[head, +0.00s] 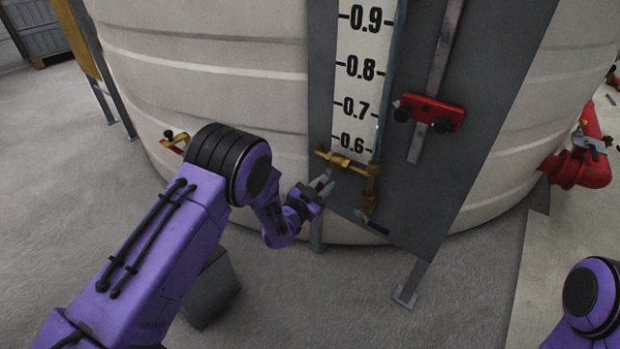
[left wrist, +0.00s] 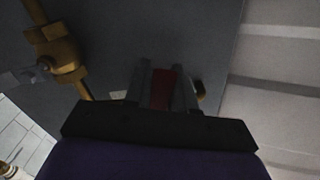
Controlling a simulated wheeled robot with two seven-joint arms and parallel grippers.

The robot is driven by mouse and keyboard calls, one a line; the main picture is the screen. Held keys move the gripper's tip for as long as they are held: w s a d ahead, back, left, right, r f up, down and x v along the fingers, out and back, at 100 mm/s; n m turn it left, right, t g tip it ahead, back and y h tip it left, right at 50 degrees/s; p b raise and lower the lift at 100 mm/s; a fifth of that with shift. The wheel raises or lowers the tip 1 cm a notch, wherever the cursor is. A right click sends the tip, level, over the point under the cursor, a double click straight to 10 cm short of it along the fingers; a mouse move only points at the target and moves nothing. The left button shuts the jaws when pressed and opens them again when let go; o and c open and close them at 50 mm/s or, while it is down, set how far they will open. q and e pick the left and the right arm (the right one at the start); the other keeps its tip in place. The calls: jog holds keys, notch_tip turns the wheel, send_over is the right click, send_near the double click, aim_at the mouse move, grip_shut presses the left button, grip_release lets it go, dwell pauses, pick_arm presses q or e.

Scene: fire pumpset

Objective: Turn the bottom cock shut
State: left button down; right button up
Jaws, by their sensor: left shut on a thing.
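The bottom cock is a brass fitting (head: 370,186) at the foot of the gauge tube, on the dark gauge board below the 0.6 mark. Its brass body (left wrist: 64,56) shows at the upper left of the left wrist view. My left gripper (head: 324,181) is just left of the cock, close to the board. In the left wrist view my left gripper (left wrist: 161,88) has its fingers on either side of a dark red piece (left wrist: 160,90), which looks like the cock's handle. Its join to the brass is hidden. My right gripper is out of view.
The cream tank (head: 240,100) stands behind the board. A red slider clamp (head: 430,112) sits on a bar right of the scale (head: 358,80). A brass drain with a dark lever (head: 372,226) hangs below the cock. The red pipe (head: 580,168) is at far right.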

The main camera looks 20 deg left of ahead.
pick_arm(q)
jog(key=shift+s+d+f+n+p, duration=0.2)
jog(key=shift+d+n+p, duration=0.25)
jog(key=shift+n, duration=0.45)
jog(key=shift+s+d+f+n+p, duration=0.1)
jog(key=shift+s+d+n+p, duration=0.1)
jog(key=shift+d+n, duration=0.55)
jog(key=shift+a+n, duration=0.15)
jog(key=shift+n, duration=0.1)
jog(key=c, duration=1)
grip_release()
jog(key=shift+r, duration=0.1)
jog(key=p+v, duration=0.2)
jog(key=v, duration=0.8)
jog(key=shift+s, duration=0.2)
